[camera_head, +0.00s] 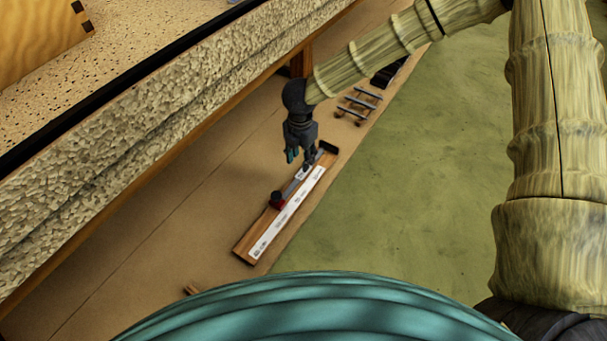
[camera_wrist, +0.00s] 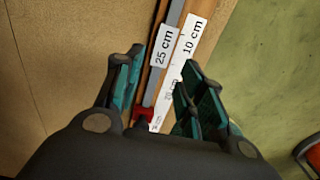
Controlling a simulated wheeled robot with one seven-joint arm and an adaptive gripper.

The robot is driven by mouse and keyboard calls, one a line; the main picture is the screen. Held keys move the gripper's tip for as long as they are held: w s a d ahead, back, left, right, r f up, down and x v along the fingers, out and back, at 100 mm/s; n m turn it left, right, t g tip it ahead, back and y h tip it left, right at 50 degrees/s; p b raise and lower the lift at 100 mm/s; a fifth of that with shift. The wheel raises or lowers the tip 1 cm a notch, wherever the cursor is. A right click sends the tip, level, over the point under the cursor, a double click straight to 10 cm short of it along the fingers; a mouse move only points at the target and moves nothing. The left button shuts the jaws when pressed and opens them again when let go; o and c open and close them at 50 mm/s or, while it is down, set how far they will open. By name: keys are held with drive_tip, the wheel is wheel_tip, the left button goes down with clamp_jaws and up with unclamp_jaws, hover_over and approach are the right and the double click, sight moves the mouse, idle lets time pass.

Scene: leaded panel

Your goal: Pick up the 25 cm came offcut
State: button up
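The came offcut is a thin grey strip (camera_wrist: 153,88) with a white "25 cm" label (camera_wrist: 163,45) in the wrist view. It lies along a wooden board (camera_head: 246,243), beside a white strip (camera_head: 290,212) that bears a "10 cm" mark (camera_wrist: 191,38) and smaller marks. In the head view the offcut (camera_head: 294,186) shows partly below my gripper (camera_head: 298,160). My gripper (camera_wrist: 160,88) is open, its teal-padded fingers apart on either side of the offcut in the wrist picture. I cannot tell the height gap. A red piece (camera_wrist: 143,117) sits at the offcut's near end.
A black block (camera_head: 328,148) stands at the board's far end. Several grey rods (camera_head: 360,104) lie farther along the brown surface (camera_head: 150,235). A rough stone-like ledge (camera_head: 150,105) runs along the left. The green area (camera_head: 420,180) at right is mostly clear.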

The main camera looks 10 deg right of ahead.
sight(302, 175)
drive_tip(key=shift+d+f+b, duration=0.1)
drive_tip(key=shift+f+b, duration=1.9)
drive_tip(key=shift+f, duration=1.45)
clamp_jaws()
